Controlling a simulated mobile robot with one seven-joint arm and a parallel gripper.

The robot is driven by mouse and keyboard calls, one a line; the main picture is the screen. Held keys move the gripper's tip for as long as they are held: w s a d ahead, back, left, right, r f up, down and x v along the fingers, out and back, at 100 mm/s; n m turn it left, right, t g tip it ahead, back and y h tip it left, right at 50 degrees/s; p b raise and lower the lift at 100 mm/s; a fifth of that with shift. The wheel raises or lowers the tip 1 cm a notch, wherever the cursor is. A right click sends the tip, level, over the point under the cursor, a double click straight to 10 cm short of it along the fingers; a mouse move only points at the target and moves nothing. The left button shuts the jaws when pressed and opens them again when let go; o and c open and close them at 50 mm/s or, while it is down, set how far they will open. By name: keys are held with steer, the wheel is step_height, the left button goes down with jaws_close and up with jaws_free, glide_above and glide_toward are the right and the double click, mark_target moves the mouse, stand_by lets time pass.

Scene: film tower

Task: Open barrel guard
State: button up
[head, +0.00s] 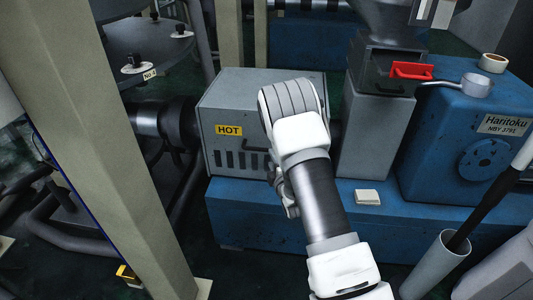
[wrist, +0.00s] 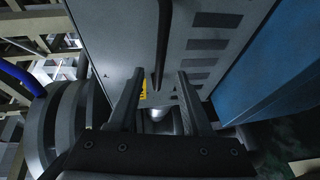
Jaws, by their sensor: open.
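The barrel guard (head: 226,105) is a grey box with a yellow HOT label and a row of dark slots, and it looks shut. It also fills the middle of the wrist view (wrist: 120,30). Its dark handle (head: 254,149) shows on the front face, left of my arm. In the wrist view the handle (wrist: 164,40) is a black bar running down between my fingertips. My gripper (wrist: 160,74) is open, one finger on each side of the bar; I cannot tell whether they touch it. In the head view my gripper (head: 287,195) is partly hidden behind my wrist.
The blue machine base (head: 237,222) runs below the guard. A grey hopper column (head: 372,130) with a red handle (head: 411,71) stands on the right, beside a blue motor housing (head: 450,135). A beige post (head: 110,130) rises at left. A small pale block (head: 367,197) lies on the base.

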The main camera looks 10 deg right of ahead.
mark_target(267, 150)
steer(key=w, duration=0.2)
steer(key=w+f+b, duration=0.1)
steer(key=w, duration=0.4)
steer(key=shift+w+a+f+b, duration=0.2)
steer(key=shift+w+a+b, duration=0.1)
steer(key=shift+w+b, duration=0.1)
jaws_close()
stand_by(1.0)
